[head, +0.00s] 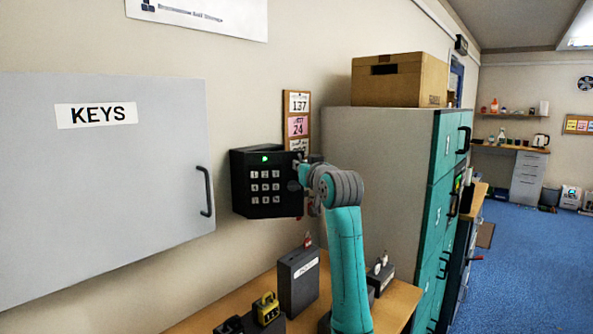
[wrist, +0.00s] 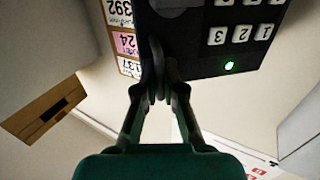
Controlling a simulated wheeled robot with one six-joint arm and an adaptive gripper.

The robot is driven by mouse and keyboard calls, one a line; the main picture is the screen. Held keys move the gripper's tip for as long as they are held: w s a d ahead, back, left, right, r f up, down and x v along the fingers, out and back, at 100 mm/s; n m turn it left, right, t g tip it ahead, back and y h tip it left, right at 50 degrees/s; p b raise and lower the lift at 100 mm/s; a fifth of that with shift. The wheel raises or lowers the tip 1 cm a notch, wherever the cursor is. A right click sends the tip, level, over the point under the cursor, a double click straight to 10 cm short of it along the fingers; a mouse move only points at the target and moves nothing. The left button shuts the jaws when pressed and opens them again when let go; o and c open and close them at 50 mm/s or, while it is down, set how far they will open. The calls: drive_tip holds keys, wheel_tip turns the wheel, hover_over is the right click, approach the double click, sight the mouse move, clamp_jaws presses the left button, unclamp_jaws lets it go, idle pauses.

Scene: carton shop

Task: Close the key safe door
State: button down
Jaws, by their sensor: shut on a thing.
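The key safe (head: 240,190) is a black box on the wall. Its door (head: 263,207) carries a white keypad and a lit green lamp. The keypad and lamp also show upside down on the door in the wrist view (wrist: 200,62). My gripper (head: 301,172) is at the door's right edge in the head view. In the wrist view my gripper (wrist: 160,92) has its fingers close together on a dark part at the door's edge. The fingers hide the gripped spot, and I cannot tell how wide the door stands open.
A grey KEYS cabinet (head: 100,190) is on the left. A wooden bench (head: 400,300) below holds a dark box (head: 299,280) and a yellow padlock (head: 267,308). A teal-fronted cabinet (head: 375,170) with a carton (head: 400,80) on top stands to the right. Blue floor is free beyond.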

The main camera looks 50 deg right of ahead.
drive_tip(key=shift+w+d+n+t+y, duration=0.6)
drive_tip(key=shift+w+d+n+y, duration=0.2)
drive_tip(key=shift+w+d+y, duration=0.7)
drive_tip(key=shift+w+d, duration=0.1)
drive_tip(key=shift+d, duration=0.15)
drive_tip(key=c, duration=1.3)
unclamp_jaws()
drive_tip(key=shift+o, duration=0.2)
drive_tip(key=v, duration=1.2)
drive_tip(key=shift+a, duration=0.15)
